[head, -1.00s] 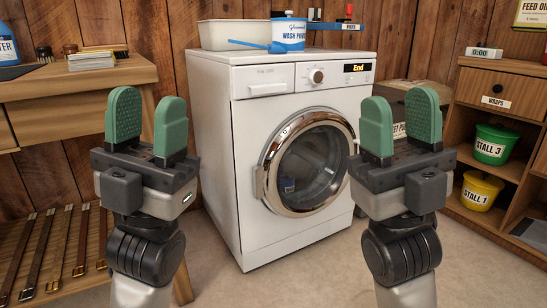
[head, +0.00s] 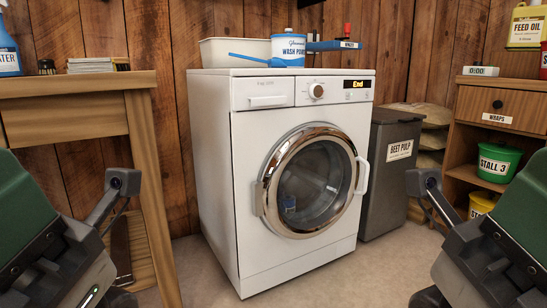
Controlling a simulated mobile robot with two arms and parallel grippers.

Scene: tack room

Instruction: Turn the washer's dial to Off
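The white washer (head: 215,180) stands in the middle of the head view with its round glass door (head: 313,185) shut. Its dial (head: 317,91) is a round knob on the top control panel, left of a dark display (head: 357,84) that reads "End". The dial's pointer is too small to read. My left gripper (head: 20,225) is at the lower left edge and my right gripper (head: 525,225) at the lower right edge. Both are cut off by the frame, well apart from the dial, and the gap between their green fingers cannot be judged.
A white tub (head: 228,52) and a blue-and-white wash powder container (head: 288,47) stand on the washer. A wooden bench (head: 80,92) is left, a grey beet pulp bin (head: 390,180) right, then a wooden cabinet (head: 500,102). The floor before the washer is clear.

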